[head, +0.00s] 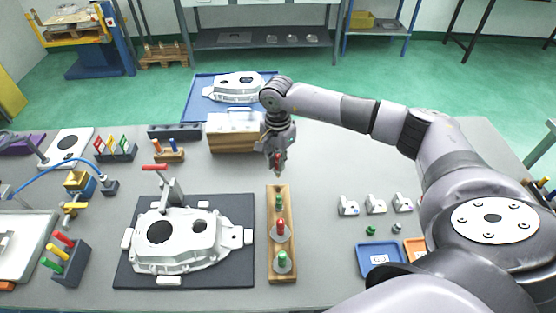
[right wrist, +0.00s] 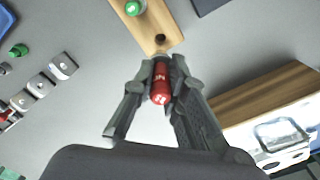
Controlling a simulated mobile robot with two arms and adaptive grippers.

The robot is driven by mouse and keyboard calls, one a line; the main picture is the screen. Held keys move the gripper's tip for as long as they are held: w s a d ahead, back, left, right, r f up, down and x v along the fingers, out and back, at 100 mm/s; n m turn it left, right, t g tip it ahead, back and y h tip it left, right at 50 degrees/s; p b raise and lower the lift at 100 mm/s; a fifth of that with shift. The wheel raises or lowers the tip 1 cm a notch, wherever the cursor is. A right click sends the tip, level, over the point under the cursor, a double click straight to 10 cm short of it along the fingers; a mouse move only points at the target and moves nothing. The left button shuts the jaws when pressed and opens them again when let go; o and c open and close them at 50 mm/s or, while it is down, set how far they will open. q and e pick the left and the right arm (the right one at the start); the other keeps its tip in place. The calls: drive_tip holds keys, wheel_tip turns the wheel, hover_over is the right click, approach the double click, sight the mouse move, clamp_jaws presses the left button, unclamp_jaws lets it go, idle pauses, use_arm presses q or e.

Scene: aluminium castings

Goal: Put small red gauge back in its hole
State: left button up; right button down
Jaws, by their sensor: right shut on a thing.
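The small red gauge (right wrist: 160,88) is held between the fingers of my right gripper (head: 277,165), which is shut on it. The gripper is above the far end of the wooden gauge block (head: 273,247). In the right wrist view, a dark empty hole (right wrist: 160,39) shows near that end of the block, just beyond the gauge's tip. I cannot tell whether the tip touches the block. A small green gauge (head: 279,202), a larger red gauge (head: 281,229) and a larger green gauge (head: 282,260) stand in the block. My left gripper is not in view.
A white casting (head: 180,248) lies on a dark mat (head: 240,275) left of the block. A wooden box (head: 228,138) stands behind. Small metal parts (head: 376,204) and a blue tray (head: 364,270) are to the right. Bare tabletop lies between block and parts.

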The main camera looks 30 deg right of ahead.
sight(278, 176)
wheel_tip(278, 176, down, 4)
drive_tip(key=b, duration=0.3)
drive_tip(key=shift+b, duration=0.4)
drive_tip(key=shift+f+b, duration=0.75)
drive_tip(key=shift+f, duration=0.15)
drive_tip(key=shift+b, duration=0.65)
idle(0.9)
drive_tip(key=shift+f+b, duration=1.9)
drive_tip(key=shift+f, duration=0.15)
drive_tip(key=c, duration=1.5)
unclamp_jaws()
drive_tip(key=shift+c, duration=0.2)
wheel_tip(278, 176, up, 12)
drive_tip(key=shift+r, duration=0.1)
drive_tip(key=shift+a, duration=0.1)
